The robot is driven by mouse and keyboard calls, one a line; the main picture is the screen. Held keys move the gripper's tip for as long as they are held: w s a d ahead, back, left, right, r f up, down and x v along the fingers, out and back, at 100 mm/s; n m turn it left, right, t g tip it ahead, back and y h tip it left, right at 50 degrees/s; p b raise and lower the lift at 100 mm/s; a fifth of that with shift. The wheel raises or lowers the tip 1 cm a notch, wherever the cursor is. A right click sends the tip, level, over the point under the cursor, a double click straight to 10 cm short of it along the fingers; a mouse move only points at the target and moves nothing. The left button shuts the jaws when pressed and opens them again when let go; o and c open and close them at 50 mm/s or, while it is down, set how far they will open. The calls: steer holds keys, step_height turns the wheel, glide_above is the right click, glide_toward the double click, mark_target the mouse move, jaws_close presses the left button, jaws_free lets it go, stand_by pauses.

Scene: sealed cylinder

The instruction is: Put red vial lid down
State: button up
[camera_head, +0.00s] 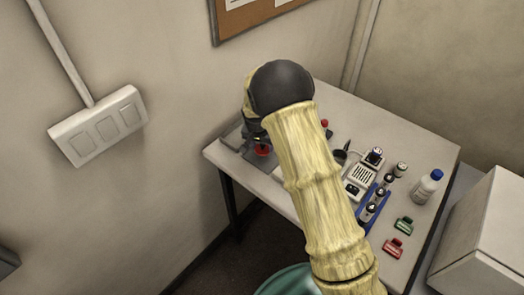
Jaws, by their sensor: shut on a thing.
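My gripper (256,136) is at the far left end of the table, partly hidden behind my own pale, ribbed arm with its dark joint. A small round red piece, which looks like the red vial lid (262,150), shows right at the fingertips, and my gripper is shut on it. It is low over a grey plate or base (242,140) on the table. I cannot tell whether the lid touches that surface. The fingers themselves are dark and small in the picture.
The white table (330,97) holds a blue rack (372,208) with several vials, a white device with keys (361,178), a white bottle with a blue cap (427,187), a green piece (404,226) and a red piece (393,247). A wall stands close behind the gripper.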

mark_target(262, 150)
steer(key=shift+f+p, duration=0.55)
steer(key=shift+f, duration=1.35)
steer(key=o, duration=1)
steer(key=shift+c, duration=0.2)
steer(key=b+v, duration=0.2)
steer(key=v, duration=1)
